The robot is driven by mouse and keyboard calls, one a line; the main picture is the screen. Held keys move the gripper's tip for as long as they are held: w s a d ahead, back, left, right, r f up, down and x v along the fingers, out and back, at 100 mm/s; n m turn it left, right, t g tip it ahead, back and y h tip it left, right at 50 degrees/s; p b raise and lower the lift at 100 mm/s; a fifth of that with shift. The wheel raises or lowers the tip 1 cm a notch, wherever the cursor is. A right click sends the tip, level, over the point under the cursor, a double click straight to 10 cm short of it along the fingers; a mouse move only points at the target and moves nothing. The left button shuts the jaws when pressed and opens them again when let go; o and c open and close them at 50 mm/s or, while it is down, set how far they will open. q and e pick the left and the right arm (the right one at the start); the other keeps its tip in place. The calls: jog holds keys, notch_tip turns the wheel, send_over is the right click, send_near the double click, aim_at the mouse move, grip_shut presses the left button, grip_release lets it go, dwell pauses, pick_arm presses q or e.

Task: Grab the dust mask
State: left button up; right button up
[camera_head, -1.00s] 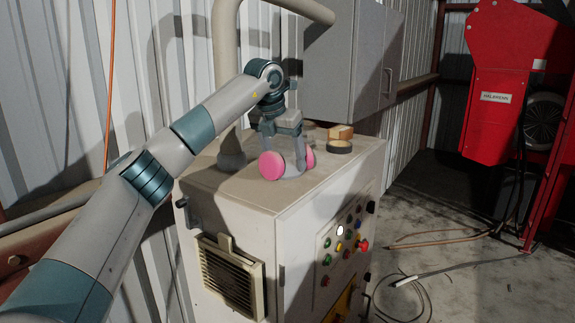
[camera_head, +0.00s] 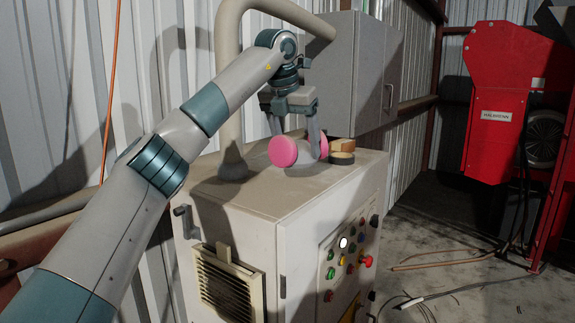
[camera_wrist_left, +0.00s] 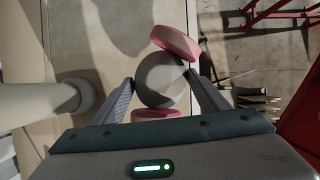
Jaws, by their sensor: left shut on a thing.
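The dust mask (camera_head: 283,151) is a grey half mask with two round pink filters. It is over the top of the beige machine cabinet (camera_head: 255,197). My left gripper (camera_head: 297,138) comes from above with a finger on each side of the mask and is shut on it. In the left wrist view the round grey mask body (camera_wrist_left: 160,78) sits between the two fingertips, with one pink filter above and one below. The mask seems to be held a little above the cabinet top; the exact gap is hard to tell. My right gripper is not in view.
A dark-rimmed roll (camera_head: 342,158) and a tan object (camera_head: 341,145) lie right of the mask. A thick grey pipe (camera_head: 228,90) rises behind it. A grey wall box (camera_head: 352,75) hangs behind. Buttons (camera_head: 344,243) cover the cabinet front. A red machine (camera_head: 495,100) stands right.

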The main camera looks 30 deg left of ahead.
pick_arm(q)
jog(key=s+d+r+b, duration=0.2)
jog(key=s+d+r, duration=0.1)
jog(key=d, duration=0.3)
jog(key=shift+s+d+r+b, duration=0.2)
jog(key=shift+r+b, duration=0.15)
jog(key=shift+r, duration=0.35)
